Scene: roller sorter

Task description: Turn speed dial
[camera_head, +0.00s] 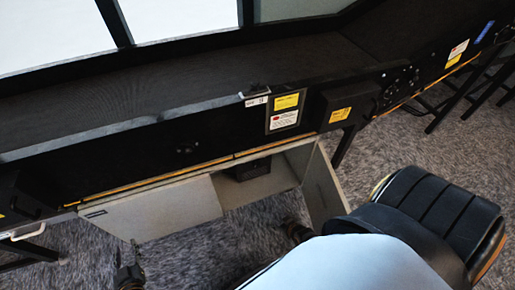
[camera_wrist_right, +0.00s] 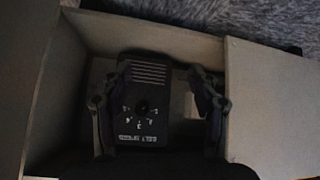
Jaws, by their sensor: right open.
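A black control box (camera_wrist_right: 146,85) sits inside the light grey compartment in the right wrist view. On its face is a small round black speed dial (camera_wrist_right: 142,106) with white marks around it and white lettering below. My right gripper (camera_wrist_right: 158,100) is open, with one finger to each side of the dial; contact cannot be told. In the head view the box (camera_head: 252,169) is a dark shape in the compartment, and my right gripper (camera_head: 296,231) is partly hidden by my arm. My left gripper (camera_head: 128,272) is low at the left, in front of the compartment; its jaws are unclear.
The grey compartment (camera_head: 152,211) hangs under the black conveyor frame (camera_head: 110,160). Its side panel (camera_head: 322,188) stands at the right of the opening. Yellow and white labels (camera_head: 285,110) are on the frame. The carpeted floor (camera_head: 400,150) is open to the right.

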